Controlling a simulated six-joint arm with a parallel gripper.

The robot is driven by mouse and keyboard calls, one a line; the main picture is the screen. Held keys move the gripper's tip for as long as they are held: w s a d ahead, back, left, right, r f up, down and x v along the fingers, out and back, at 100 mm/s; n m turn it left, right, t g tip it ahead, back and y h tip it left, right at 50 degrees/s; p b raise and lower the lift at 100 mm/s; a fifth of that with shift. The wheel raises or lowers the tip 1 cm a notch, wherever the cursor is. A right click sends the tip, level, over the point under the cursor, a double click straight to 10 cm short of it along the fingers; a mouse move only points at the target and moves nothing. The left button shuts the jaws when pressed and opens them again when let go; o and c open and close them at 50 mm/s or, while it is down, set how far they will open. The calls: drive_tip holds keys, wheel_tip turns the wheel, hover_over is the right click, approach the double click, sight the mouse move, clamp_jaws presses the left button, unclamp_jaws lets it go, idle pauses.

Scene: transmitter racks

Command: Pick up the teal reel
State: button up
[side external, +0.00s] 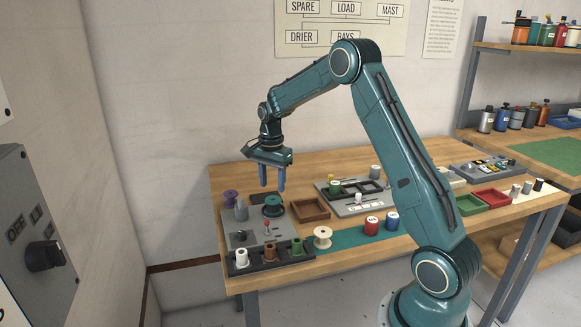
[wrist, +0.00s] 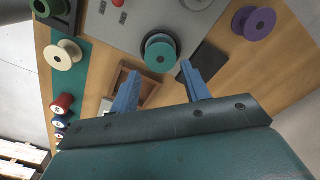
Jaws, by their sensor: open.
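The teal reel (side external: 273,211) stands on or by the grey panel at the table's left end, showing its round teal top. In the wrist view, the teal reel (wrist: 160,56) lies just beyond the fingertips, roughly centred between them, with a second rim visible under its top. My gripper (side external: 272,188) is above the reel, fingers pointing down. A clear gap shows between the fingertips and the reel. In the wrist view, my gripper (wrist: 160,70) has its two blue fingers spread apart with nothing between them.
A purple reel (side external: 230,197) and a grey piece (side external: 241,210) stand to the left. A brown tray (side external: 310,209) sits close on the right. A dark rack (side external: 258,264) with spools and a cream reel (side external: 322,237) are nearer the front edge.

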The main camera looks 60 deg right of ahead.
sight(273, 199)
drive_tip(key=shift+f, duration=0.2)
drive_tip(key=shift+d+f, duration=0.15)
drive_tip(key=shift+f, duration=2.4)
drive_tip(key=c, duration=0.6)
drive_tip(key=shift+c, duration=0.2)
drive_tip(key=shift+r, duration=0.1)
wheel_tip(273, 199, up, 20)
